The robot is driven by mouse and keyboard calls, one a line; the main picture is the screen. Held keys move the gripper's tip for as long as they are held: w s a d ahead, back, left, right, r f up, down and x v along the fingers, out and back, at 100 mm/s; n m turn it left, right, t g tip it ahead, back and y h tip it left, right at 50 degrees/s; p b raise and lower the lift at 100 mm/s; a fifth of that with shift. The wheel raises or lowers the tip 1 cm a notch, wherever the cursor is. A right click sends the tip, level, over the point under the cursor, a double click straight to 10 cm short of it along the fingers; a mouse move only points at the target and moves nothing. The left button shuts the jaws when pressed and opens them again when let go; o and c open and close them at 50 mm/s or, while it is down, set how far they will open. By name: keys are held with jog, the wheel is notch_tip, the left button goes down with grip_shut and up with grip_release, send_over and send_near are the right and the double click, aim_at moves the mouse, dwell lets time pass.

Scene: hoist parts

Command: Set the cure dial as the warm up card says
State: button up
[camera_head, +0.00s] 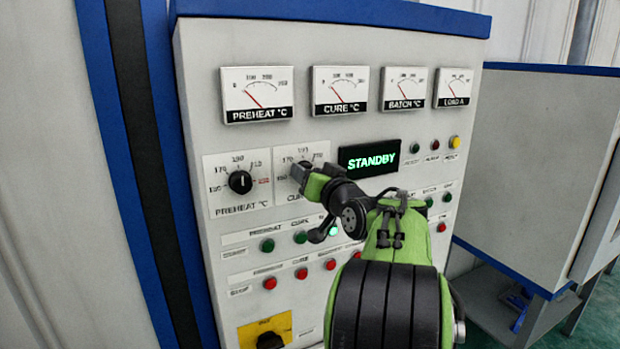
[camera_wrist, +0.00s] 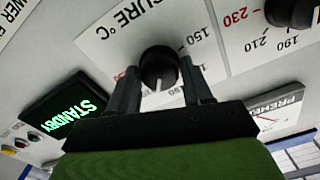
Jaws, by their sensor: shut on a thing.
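The cure dial (camera_wrist: 158,66) is a black knob with a white pointer line on a white scale plate (camera_wrist: 125,45). My gripper (camera_wrist: 159,70) is shut on it, with one finger on each side. In the wrist view the pointer line points down towards my palm, and the numbers there are partly hidden by the fingers. In the head view my gripper (camera_head: 303,174) covers the dial, and the scale numbers above it are small. I make out no warm up card in either view.
The preheat dial (camera_head: 240,182) is just left of the cure dial, its pointer near upright. A green STANDBY display (camera_head: 368,157) is to the right. Gauges, including the cure meter (camera_head: 340,88), run above. Green buttons (camera_head: 267,245) and red buttons (camera_head: 270,283) sit below.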

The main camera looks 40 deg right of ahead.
jog(key=shift+f+m, duration=0.15)
jog(key=shift+m, duration=1.15)
jog(key=o, duration=0.9)
jog(key=shift+o, duration=0.2)
jog(key=b+v, duration=0.3)
jog(key=v, duration=1.2)
jog(key=shift+s+b, duration=0.35)
jog(key=shift+a, duration=0.15)
